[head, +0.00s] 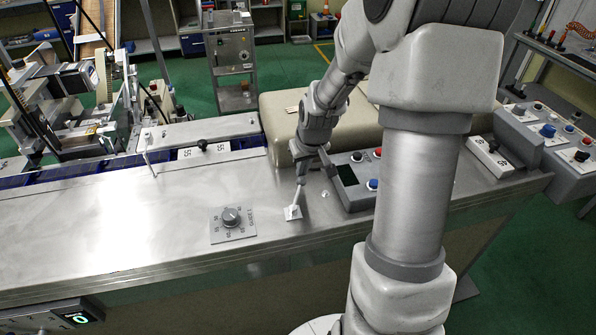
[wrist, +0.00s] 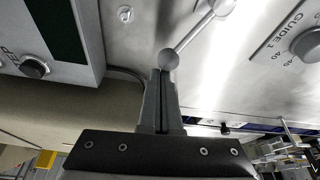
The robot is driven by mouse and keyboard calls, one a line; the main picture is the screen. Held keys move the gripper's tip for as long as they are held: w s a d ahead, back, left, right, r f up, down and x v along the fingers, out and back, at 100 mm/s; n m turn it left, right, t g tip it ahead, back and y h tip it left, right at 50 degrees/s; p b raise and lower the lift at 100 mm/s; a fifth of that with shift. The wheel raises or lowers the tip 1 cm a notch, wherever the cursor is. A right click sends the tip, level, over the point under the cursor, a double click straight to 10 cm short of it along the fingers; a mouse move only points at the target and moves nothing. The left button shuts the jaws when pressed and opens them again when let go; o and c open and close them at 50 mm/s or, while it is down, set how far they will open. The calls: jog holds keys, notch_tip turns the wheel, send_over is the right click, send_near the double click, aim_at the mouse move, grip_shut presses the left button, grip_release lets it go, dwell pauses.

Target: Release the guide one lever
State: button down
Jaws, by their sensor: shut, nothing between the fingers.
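The guide one lever (head: 298,194) is a thin pale rod rising from a small white plate on the steel counter, just right of the GUIDE 1 dial (head: 231,217). In the wrist view the lever (wrist: 195,36) ends in a grey ball knob (wrist: 168,60). My gripper (wrist: 164,72) is shut and empty, with its fingertips at the ball knob. I cannot tell whether they touch it. In the head view my gripper (head: 301,176) points down at the lever's top end, and the knob is not clear there.
A grey control box (head: 352,180) with a dark screen and coloured buttons stands close to the right of my gripper. A beige padded block (head: 270,115) lies behind. Another thin rod (head: 149,152) stands at the left. The counter's front left (head: 110,235) is clear.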

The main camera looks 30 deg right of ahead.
jog(key=shift+s+d+m+b, duration=0.5)
jog(key=shift+m+b, duration=0.1)
jog(key=shift+m, duration=0.3)
jog(key=shift+w+a, duration=0.15)
